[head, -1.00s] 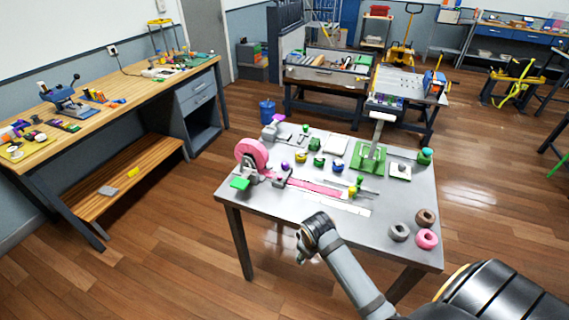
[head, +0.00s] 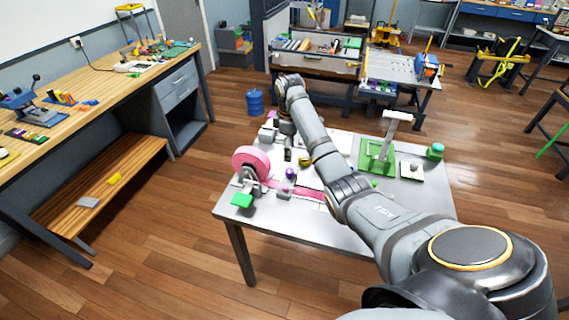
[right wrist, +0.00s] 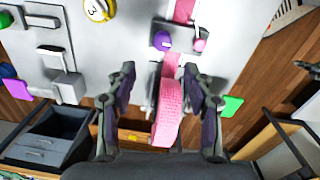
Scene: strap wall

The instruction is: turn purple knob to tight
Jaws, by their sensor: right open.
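The purple knob (head: 290,173) sits on a small grey block by the pink strap (head: 310,192) on the metal table. In the right wrist view the purple knob (right wrist: 162,41) is at the top, beside a small pink knob (right wrist: 200,44). My right gripper (head: 295,156) points down over the table, just behind the purple knob in the head view. In the right wrist view my right gripper (right wrist: 160,72) is open and empty, its fingertips apart and below the knob in the picture. My left gripper is not in view.
A pink roll (head: 251,162) stands at the table's left with a green tab (head: 242,200) before it. A green-based stand (head: 378,155) and a white plate (head: 411,170) are at the right. My right arm hides much of the table's middle.

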